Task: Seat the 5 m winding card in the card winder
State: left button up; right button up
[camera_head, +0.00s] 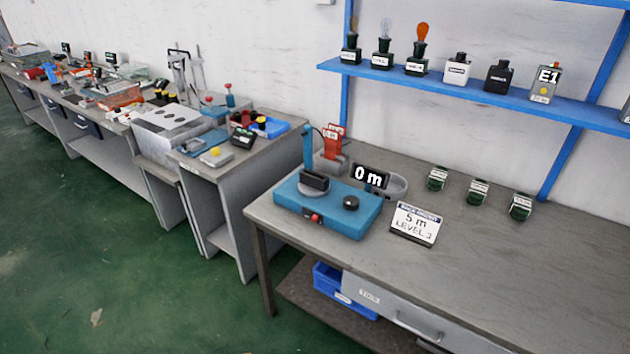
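The card winder (340,212) is a blue box on the near grey table, with a blue upright post, a black block (314,181) on top, a black knob and a red switch on its front. No card shows in the black block. A display (370,177) behind it reads "0 m". Small red-orange cards (333,134) stand in a grey holder behind the winder; their print is too small to read surely, so I cannot tell which is the 5 m card. A white sign (416,223) reading "5 m LEVEL 3" lies right of the winder. Neither gripper is in view.
Several small dark green blocks (478,190) stand at the table's back. A blue shelf (470,84) above holds sockets, bulbs and bottles. A blue bin (340,290) sits below, beside a drawer (395,310). The table's right front (520,270) is clear. Cluttered benches extend left.

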aim_at(311, 184)
jog(key=j+z, duration=0.1)
jog(key=z, duration=0.3)
jog(key=i+j+z, duration=0.1)
jog(key=z, duration=0.25)
jog(key=j+z, duration=0.15)
jog(key=z, duration=0.25)
jog(key=j+z, duration=0.3)
jog(key=i+j+z, duration=0.1)
jog(key=j+z, duration=0.15)
jog(key=j, duration=0.3)
jog(key=j+z, duration=0.1)
jog(key=j, duration=0.3)
jog(key=k+j+z, duration=0.15)
jog(key=j, duration=0.3)
jog(key=i, duration=0.05)
